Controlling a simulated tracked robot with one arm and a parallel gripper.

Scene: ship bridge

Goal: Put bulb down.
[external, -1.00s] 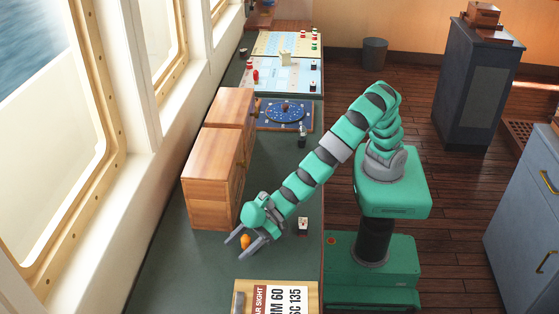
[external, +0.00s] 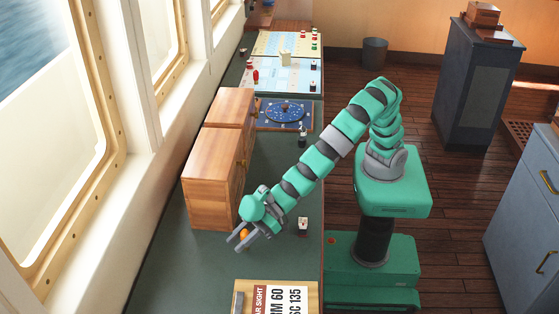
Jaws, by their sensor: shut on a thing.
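The bulb (external: 244,234) is a small orange thing between the fingers of my gripper (external: 241,241). My gripper is shut on it, low over the green counter (external: 185,270), in front of the wooden cabinet. The fingers hide part of the bulb. I cannot tell whether the bulb touches the counter.
The wooden cabinet (external: 208,190) stands close behind my gripper. A board with printed cards (external: 275,297) lies at the front. A blue round dial (external: 286,112) and chart boards (external: 287,75) are farther back. The counter's front left is clear.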

